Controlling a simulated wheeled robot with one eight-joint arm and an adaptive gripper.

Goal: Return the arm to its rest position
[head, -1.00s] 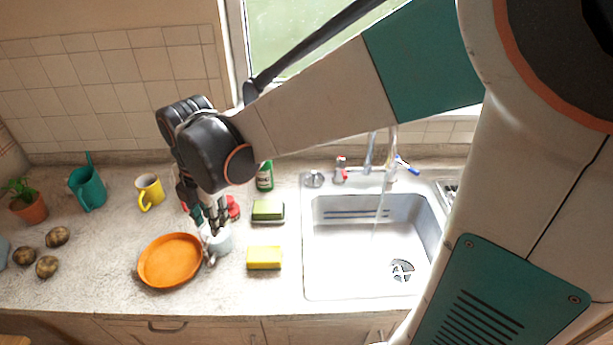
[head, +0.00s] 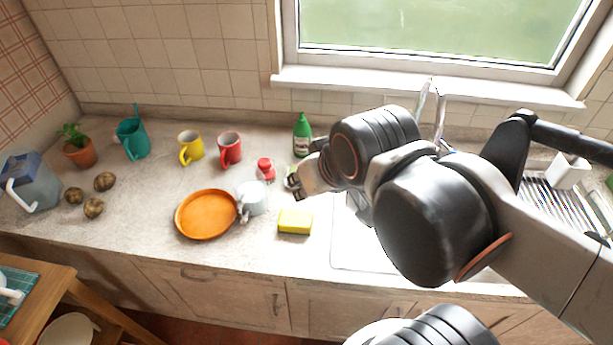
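My arm is folded back on the right side of the head view, in front of the sink. My gripper (head: 300,180) is at the left end of the wrist, pointing left above the counter. It is small and partly hidden by my wrist, so I cannot tell how its fingers stand. A pale white-blue mug (head: 254,198) stands on the counter left of my gripper, apart from it. A yellow sponge (head: 295,221) lies just below it in the picture.
The counter (head: 140,185) holds an orange plate (head: 206,214), a red mug (head: 229,150), a yellow mug (head: 191,147), a teal watering can (head: 132,138), potatoes and a green bottle (head: 302,136). A faucet (head: 440,115) and dish rack (head: 545,195) are at the right.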

